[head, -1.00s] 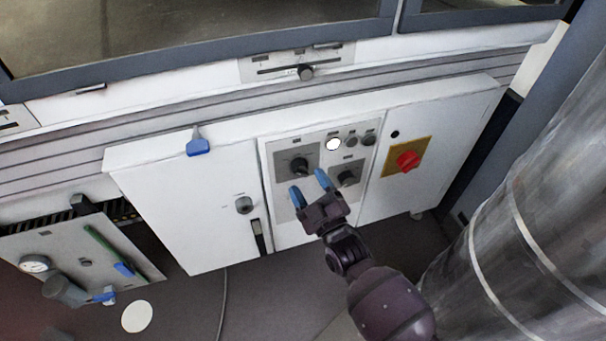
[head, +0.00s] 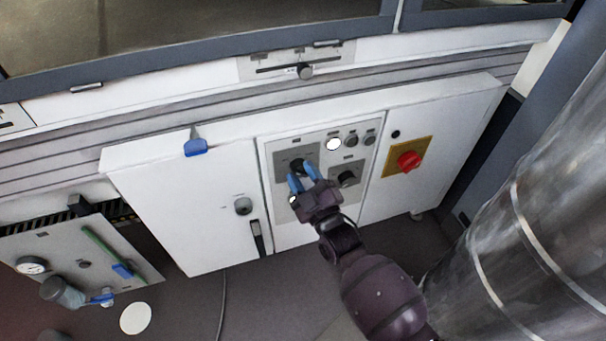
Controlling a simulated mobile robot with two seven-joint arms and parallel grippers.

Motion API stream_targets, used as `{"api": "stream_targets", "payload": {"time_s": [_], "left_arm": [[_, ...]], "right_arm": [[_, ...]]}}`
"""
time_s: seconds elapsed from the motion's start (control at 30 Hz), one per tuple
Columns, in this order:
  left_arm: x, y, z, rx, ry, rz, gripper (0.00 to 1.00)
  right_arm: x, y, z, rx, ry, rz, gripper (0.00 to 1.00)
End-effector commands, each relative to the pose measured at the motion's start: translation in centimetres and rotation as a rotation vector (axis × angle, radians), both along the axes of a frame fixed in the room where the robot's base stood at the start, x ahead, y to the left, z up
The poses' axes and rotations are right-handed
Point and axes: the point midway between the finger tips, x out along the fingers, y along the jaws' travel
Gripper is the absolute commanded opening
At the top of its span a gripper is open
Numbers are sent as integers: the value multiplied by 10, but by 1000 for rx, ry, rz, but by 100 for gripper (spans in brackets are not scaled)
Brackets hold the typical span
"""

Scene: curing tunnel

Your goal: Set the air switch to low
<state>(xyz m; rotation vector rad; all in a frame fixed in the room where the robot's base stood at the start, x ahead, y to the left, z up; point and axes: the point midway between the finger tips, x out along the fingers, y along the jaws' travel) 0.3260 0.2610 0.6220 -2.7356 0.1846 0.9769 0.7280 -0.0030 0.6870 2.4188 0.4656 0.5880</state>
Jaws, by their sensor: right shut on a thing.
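The control panel (head: 285,223) on the white cabinet carries two black rotary knobs on dark grey plates. The upper left knob (head: 297,164) is partly covered by my right gripper's fingers. The lower right knob (head: 347,179) is free, just right of the fingers. I cannot read the labels, so I cannot tell which knob is the air switch or its setting. My right gripper (head: 302,174) has its two blue fingers on the upper left knob and is shut on it. My left gripper is not in view.
A lit white button (head: 333,144) and two dark buttons sit at the panel's top right. A red switch on a yellow plate (head: 408,161) is to the right. A large metal duct (head: 540,220) fills the right side. A slider (head: 305,71) is above.

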Motion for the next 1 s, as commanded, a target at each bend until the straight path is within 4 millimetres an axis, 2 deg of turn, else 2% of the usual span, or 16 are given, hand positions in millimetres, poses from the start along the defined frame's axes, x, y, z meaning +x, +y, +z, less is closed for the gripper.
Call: {"api": "stream_targets", "payload": {"time_s": [0.37,1.0], "left_arm": [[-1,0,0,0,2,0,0],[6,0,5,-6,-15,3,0]], "right_arm": [[0,1,0,88,29,-1,15],[-1,4,0,593,191,-1,15]]}}
